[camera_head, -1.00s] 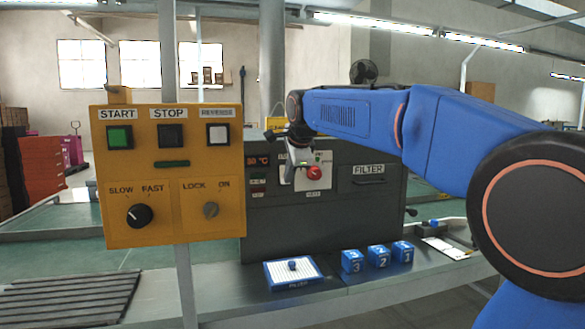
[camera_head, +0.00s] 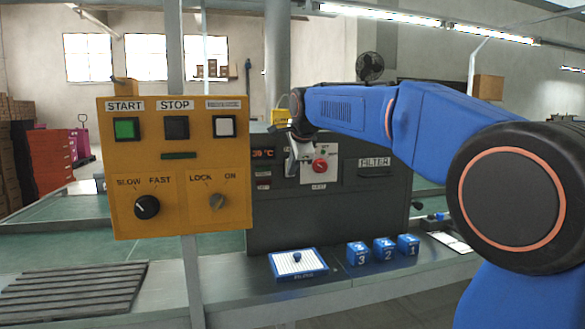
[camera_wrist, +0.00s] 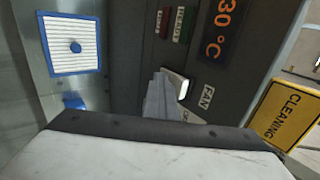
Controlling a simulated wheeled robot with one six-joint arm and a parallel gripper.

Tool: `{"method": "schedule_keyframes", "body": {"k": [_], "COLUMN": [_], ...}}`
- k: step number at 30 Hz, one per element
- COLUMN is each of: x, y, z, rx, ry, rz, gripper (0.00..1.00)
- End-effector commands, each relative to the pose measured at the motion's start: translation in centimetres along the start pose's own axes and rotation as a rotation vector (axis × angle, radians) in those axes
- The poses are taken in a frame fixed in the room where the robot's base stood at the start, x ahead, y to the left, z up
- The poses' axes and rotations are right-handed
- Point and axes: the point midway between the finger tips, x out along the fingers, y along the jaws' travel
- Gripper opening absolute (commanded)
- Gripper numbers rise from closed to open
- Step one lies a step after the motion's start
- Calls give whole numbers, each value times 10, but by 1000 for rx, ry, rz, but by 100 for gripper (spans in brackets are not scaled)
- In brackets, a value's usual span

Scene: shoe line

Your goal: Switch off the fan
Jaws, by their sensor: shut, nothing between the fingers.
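The dark machine (camera_head: 345,215) stands behind the yellow control box. In the wrist view its panel shows sideways, with a FAN label (camera_wrist: 206,97) and a pale switch (camera_wrist: 182,88) beside it. My gripper (camera_wrist: 163,92) is shut and empty, with its fingertips at this switch and partly covering it. I cannot tell whether they touch it or which way the switch is set. In the head view my gripper (camera_head: 293,168) is in front of the machine's panel, between the temperature display (camera_head: 262,153) and the red knob (camera_head: 320,166).
The yellow control box (camera_head: 180,165) stands close at the left. A white-and-blue filter tray (camera_head: 298,264) and blue numbered blocks (camera_head: 385,249) lie on the bench in front. A black fan (camera_head: 370,67) is in the background. A yellow CLEANING sign (camera_wrist: 283,112) is beside the panel.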

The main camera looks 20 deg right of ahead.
Motion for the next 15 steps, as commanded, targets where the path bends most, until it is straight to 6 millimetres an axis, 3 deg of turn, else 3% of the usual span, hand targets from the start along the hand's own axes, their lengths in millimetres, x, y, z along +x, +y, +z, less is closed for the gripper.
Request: {"method": "schedule_keyframes", "body": {"k": [15], "x": [-12], "y": [-13], "z": [0], "rx": [0], "ry": [0], "rz": [-8], "gripper": [0]}}
